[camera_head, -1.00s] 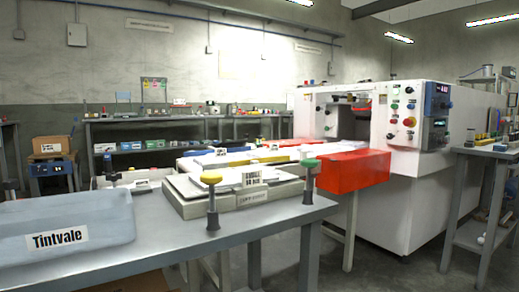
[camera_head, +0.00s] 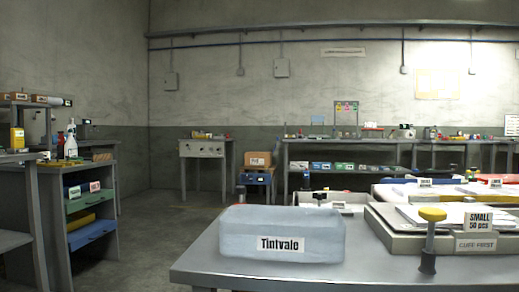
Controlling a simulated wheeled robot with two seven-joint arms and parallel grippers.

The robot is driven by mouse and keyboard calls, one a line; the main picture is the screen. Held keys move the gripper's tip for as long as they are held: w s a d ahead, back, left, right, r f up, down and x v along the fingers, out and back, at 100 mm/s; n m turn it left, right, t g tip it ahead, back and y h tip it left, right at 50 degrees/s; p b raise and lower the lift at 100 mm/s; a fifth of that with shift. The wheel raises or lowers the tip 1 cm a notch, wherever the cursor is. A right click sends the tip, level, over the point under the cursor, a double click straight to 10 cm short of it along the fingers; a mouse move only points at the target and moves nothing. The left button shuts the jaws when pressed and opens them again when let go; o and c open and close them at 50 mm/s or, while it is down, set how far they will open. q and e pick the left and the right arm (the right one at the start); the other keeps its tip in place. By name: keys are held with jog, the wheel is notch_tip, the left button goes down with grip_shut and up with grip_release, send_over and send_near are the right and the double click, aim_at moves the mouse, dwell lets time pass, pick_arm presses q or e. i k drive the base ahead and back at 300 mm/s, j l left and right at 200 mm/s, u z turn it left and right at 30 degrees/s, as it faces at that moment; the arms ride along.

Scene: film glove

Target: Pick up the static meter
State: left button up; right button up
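I cannot make out a static meter for certain in the head view. Several small items lie on the far benches and on the left shelf unit, too small to identify. Neither of my grippers is in view.
A grey table (camera_head: 375,272) stands in front, bearing a pale blue bin (camera_head: 281,228) labelled Tintvale, a yellow-topped post (camera_head: 430,238) and a tray (camera_head: 400,232) marked SMALL. A shelf unit (camera_head: 30,200) stands at left. A far table (camera_head: 203,150) stands at the back. Open floor (camera_head: 165,235) lies between.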

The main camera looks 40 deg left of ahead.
aim_at(17, 134)
jog(key=u, duration=2.8)
